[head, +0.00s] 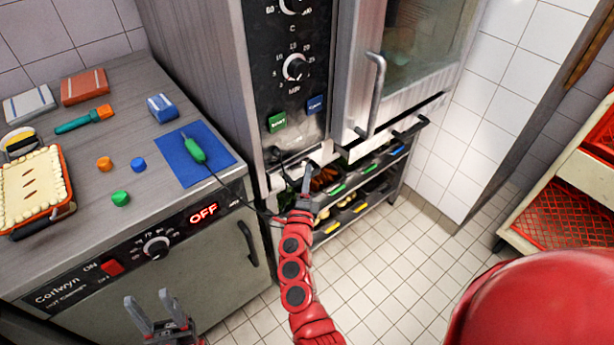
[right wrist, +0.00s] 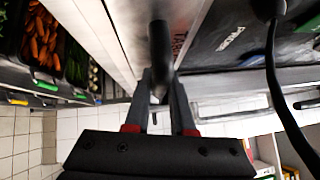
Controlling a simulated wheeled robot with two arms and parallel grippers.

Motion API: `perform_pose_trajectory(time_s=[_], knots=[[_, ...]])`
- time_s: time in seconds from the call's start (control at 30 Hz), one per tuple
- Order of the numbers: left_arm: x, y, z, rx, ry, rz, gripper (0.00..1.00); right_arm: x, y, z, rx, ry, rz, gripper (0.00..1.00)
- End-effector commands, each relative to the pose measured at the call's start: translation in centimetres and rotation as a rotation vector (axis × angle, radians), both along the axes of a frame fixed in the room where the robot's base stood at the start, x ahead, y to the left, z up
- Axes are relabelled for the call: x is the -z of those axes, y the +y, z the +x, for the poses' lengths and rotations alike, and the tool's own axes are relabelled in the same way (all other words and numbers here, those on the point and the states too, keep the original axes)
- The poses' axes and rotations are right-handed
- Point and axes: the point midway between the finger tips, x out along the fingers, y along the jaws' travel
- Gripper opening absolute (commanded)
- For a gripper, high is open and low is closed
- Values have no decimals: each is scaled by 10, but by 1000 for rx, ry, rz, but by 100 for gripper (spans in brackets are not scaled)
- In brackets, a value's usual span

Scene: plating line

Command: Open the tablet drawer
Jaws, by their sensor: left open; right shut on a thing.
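The tablet drawer front (right wrist: 182,14) shows in the right wrist view as a pale panel with partly cut-off lettering. Its black bar handle (right wrist: 159,40) runs toward my right gripper (right wrist: 160,88), whose two fingers are shut on it. In the head view my right gripper (head: 307,172) is at the low front of the oven, below the control panel; it hides part of the drawer. How far the drawer stands out I cannot tell. My left gripper (head: 150,302) is open and empty, low in front of the hot cabinet (head: 190,255).
The oven door handle (head: 375,95) is at the upper right of the drawer. A rack of food pans (head: 350,200) stands below. A cable (right wrist: 278,85) hangs beside my right gripper. The green probe (head: 195,150) lies on a blue mat (head: 215,165). Tiled floor is clear in front.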

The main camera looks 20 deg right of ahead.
Motion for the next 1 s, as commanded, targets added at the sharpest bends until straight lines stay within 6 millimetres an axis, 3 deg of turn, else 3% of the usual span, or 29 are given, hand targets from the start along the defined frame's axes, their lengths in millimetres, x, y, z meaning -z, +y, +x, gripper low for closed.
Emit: perform_pose_trajectory(time_s=[0.8, 1.0], knots=[[0, 0, 0, 0, 0, 0, 50, 1, 1, 0, -1, 3, 1, 0], [2, 0, 0, 0, 0, 0, 50, 3, -6, -21, -4, 3, 4, 0]])
